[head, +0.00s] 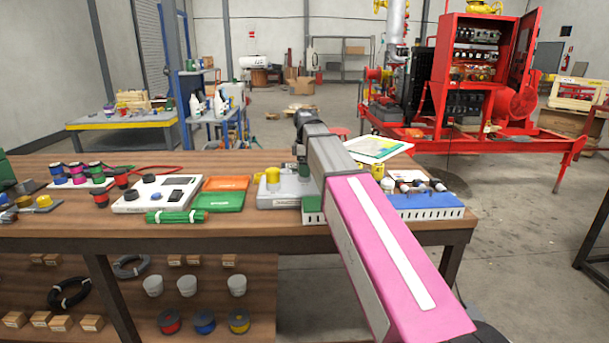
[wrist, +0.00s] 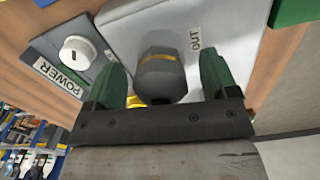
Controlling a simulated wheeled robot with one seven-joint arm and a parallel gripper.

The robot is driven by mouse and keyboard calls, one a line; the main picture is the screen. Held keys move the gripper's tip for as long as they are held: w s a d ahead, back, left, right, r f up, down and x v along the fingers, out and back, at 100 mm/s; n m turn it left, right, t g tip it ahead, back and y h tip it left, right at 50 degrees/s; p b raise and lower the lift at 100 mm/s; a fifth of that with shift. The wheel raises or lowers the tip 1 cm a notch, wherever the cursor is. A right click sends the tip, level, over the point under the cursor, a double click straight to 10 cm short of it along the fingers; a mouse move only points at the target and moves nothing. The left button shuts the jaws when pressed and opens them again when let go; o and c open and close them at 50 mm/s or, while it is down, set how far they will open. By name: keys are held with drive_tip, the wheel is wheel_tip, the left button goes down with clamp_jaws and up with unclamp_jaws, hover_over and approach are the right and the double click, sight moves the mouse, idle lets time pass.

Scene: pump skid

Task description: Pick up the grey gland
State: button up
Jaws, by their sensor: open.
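The grey gland (wrist: 160,72) stands on a light grey box (wrist: 125,18), beside the label OUT, in the wrist view. It is a dark grey hexagonal piece with a thin yellow-brown line on it. My gripper (wrist: 165,80) is open, with one green finger on each side of the gland and a visible gap on both sides. In the head view the box (head: 285,199) stands on the bench, and my arm hides the grey gland there.
A yellow gland (head: 273,176) stands on the same box, left of my arm. A POWER panel with a white knob (wrist: 76,50) is beside the box. Orange (head: 226,183) and green (head: 218,202) trays lie to the left. A blue vented box (head: 427,207) is to the right.

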drive_tip(key=c, duration=1.1)
drive_tip(key=shift+r, duration=0.15)
drive_tip(key=shift+r, duration=0.25)
wheel_tip(320, 180, up, 3)
drive_tip(key=shift+r, duration=0.1)
drive_tip(key=s+a+r, duration=0.2)
drive_tip(key=a, duration=0.1)
drive_tip(key=s+a+r, duration=0.2)
drive_tip(key=a, duration=0.1)
drive_tip(key=s+a+r, duration=0.2)
drive_tip(key=a+r, duration=0.1)
drive_tip(key=shift+s+a, duration=0.3)
drive_tip(key=shift+s, duration=0.05)
